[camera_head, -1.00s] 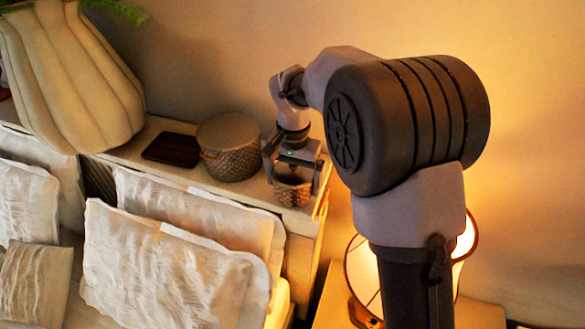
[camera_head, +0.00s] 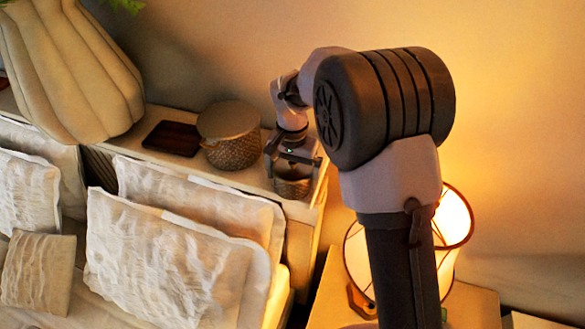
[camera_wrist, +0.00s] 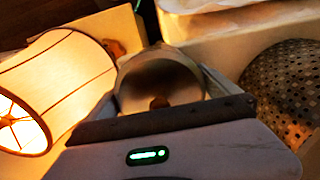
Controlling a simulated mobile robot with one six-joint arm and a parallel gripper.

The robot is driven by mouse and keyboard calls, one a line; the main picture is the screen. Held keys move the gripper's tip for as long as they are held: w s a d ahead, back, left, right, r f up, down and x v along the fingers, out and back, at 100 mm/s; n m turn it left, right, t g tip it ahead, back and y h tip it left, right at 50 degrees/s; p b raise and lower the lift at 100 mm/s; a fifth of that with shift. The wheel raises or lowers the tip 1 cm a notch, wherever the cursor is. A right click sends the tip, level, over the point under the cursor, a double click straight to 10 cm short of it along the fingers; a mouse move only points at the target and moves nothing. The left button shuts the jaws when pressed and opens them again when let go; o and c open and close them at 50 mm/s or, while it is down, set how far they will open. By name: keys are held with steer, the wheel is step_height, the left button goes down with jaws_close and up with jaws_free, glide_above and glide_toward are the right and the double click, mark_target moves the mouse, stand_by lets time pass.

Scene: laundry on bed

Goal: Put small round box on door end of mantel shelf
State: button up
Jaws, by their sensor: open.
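In the wrist view, I look down into the dark inside of the small round box (camera_wrist: 160,85), between the fingers. Whether either finger touches its wall cannot be told.
A larger lidded woven basket (camera_head: 230,150) and a dark flat tray (camera_head: 172,138) stand left of the box. A big ribbed vase (camera_head: 75,75) is farther left. Pillows (camera_head: 175,265) lie in front of the shelf. A lit lamp (camera_head: 453,218) stands below right.

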step_height(320, 180, up, 12)
steer(key=shift+f, duration=0.1)
steer(key=s+d+r+t+y, duration=0.1)
steer(key=s+d+r, duration=0.25)
steer(key=s, duration=0.35)
steer(key=s+d+r+t, duration=0.2)
steer(key=s+r, duration=0.3)
steer(key=s, duration=0.2)
steer(key=s+d+f+t+y, duration=0.1)
steer(key=s+d+f+t, duration=0.1)
steer(key=s, duration=1)
steer(key=shift+s+f+t, duration=0.3)
steer(key=shift+f+t, duration=0.1)
steer(key=shift+f, duration=0.1)
steer(key=shift+s+f+b, duration=0.1)
steer(key=shift+b, duration=0.25)
step_height(320, 180, down, 41)
steer(key=b, duration=4)
steer(key=shift+b, duration=0.4)
steer(key=shift+a, duration=0.1)
